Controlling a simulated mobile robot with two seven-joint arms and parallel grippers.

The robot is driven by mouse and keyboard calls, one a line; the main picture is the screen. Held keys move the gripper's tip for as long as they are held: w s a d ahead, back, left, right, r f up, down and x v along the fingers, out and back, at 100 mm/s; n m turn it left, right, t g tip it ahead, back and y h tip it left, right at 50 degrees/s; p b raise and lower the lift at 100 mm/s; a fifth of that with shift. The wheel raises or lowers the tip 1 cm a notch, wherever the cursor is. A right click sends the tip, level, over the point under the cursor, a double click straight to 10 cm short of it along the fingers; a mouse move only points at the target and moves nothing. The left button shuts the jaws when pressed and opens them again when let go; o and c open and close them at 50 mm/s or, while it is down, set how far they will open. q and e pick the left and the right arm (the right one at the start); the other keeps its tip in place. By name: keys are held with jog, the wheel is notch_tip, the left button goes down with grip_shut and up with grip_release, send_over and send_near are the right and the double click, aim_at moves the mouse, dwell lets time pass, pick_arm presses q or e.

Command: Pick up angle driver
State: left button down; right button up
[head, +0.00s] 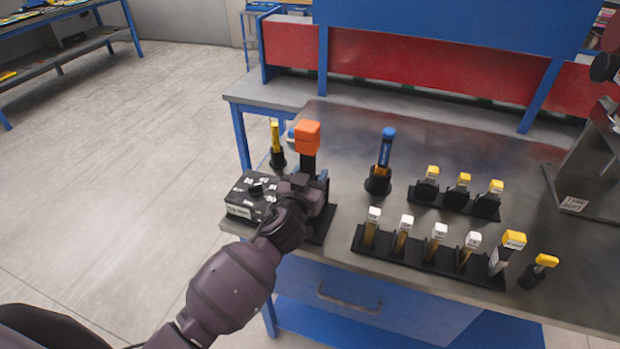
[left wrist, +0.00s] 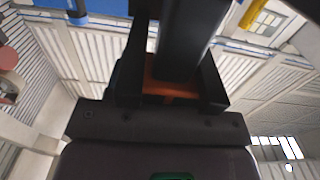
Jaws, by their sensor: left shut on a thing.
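The angle driver, as I take it, is the black tool with an orange block (head: 307,137) on top. It stands upright at the left part of the metal workbench (head: 350,130). My left gripper (head: 312,182) is shut around its dark shaft, below the orange block. In the left wrist view the dark shaft (left wrist: 187,38) lies between the two fingers of my left gripper (left wrist: 172,75), with a bit of orange behind it. The tool's lower end is largely hidden by my gripper, above a black base plate (head: 322,232). My right gripper is not seen.
A black and white box (head: 247,197) stands left of my gripper. A yellow-topped tool (head: 276,143) is behind it. The bench's back middle is clear.

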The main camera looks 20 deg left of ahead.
pick_arm(q)
jog(key=shift+r, duration=1.6)
jog(key=b, duration=0.2)
send_near(311, 164)
jog(key=shift+s+a+f, duration=0.75)
jog(key=shift+s+f, duration=0.65)
jog(key=shift+s, duration=0.75)
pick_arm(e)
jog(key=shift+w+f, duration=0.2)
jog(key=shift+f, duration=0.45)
pick_arm(q)
jog(key=c, duration=1.1)
grip_release()
jog(key=c, duration=0.5)
grip_shut()
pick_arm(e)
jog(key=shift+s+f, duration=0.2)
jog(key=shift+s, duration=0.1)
